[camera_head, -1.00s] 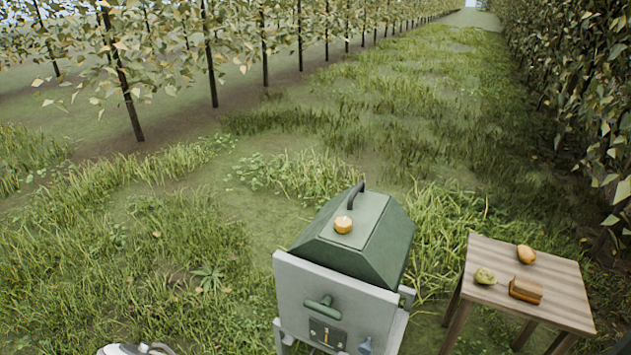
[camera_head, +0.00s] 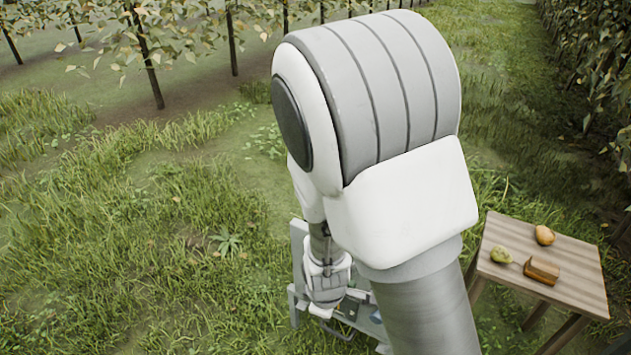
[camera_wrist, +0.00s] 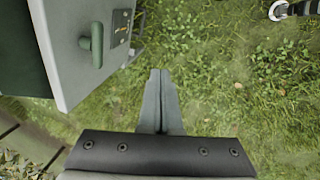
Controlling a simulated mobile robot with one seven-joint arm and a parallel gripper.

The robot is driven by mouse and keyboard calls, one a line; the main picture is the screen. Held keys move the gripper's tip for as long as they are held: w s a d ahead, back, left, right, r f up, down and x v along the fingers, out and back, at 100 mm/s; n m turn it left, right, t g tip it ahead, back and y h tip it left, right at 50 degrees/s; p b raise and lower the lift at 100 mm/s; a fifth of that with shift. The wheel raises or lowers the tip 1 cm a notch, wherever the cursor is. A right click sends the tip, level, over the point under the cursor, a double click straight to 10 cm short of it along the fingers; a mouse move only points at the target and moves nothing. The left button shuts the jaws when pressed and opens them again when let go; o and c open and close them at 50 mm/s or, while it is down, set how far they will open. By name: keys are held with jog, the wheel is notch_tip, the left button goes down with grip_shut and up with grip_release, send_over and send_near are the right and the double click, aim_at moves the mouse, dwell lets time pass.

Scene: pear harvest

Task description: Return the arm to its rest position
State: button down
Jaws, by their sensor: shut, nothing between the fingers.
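My arm now fills the middle of the head view, its white and grey links rising in front of the camera. In the wrist view my gripper (camera_wrist: 158,74) is shut, with its two grey fingers together and nothing between them. It is over grass, beside the grey and green box-like machine (camera_wrist: 58,58) at the upper left, and apart from it. The machine's green handle (camera_wrist: 92,46) shows close by. In the head view the fingertips cannot be made out, and my arm hides most of the machine.
A wooden table (camera_head: 575,293) stands at the right with a green pear (camera_head: 501,256), an orange-yellow fruit (camera_head: 544,235) and a brown block-like item (camera_head: 541,270) on it. Rows of trees stand at the left and a hedge at the right. Open grass lies at the left.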

notch_tip(320, 180, up, 11)
jog(key=d+m+y, duration=0.1)
jog(key=d+m, duration=0.1)
jog(key=m, duration=0.3)
jog(key=s+d+r+m+t, duration=0.1)
jog(key=s+d+r+m, duration=0.35)
jog(key=r, duration=0.45)
jog(key=s+d+r+m+t, duration=0.2)
jog(key=s+d+r+m, duration=0.3)
jog(key=r, duration=0.4)
notch_tip(320, 180, up, 14)
jog(key=s+p, duration=0.1)
jog(key=p, duration=1.2)
jog(key=shift+s+d+f+h, duration=0.15)
jog(key=shift+f+h, duration=0.1)
jog(key=shift+h, duration=0.15)
